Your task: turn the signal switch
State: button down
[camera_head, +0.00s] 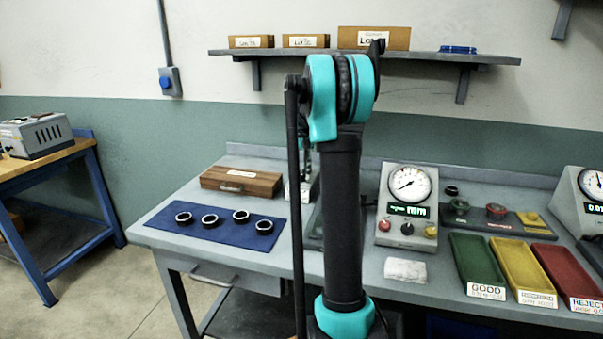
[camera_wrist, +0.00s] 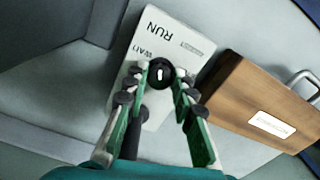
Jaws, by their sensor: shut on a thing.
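In the wrist view the signal switch is a pale panel (camera_wrist: 178,37) lettered RUN and WAIT, with a round black knob (camera_wrist: 160,79) that carries a white mark. The panel appears tilted in this view. My gripper (camera_wrist: 161,72) has its two green-sided fingers on either side of the knob, shut on it. The white mark shows between the fingertips. In the head view my own arm hides the gripper, and I cannot make out the switch clearly there.
A wooden case (camera_wrist: 262,102) with a handle stands close right of the switch in the wrist view; a wooden case (camera_head: 241,181) also shows in the head view. A blue mat (camera_head: 220,239) holds several dark rings. A gauge unit (camera_head: 408,205) and trays (camera_head: 523,270) stand right of my arm.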

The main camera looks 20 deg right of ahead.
aim_at(301, 174)
dwell(0.5)
jog(key=c, duration=1.3)
grip_release()
jog(key=shift+o, duration=0.2)
jog(key=shift+r, duration=0.1)
notch_tip(301, 174, up, 12)
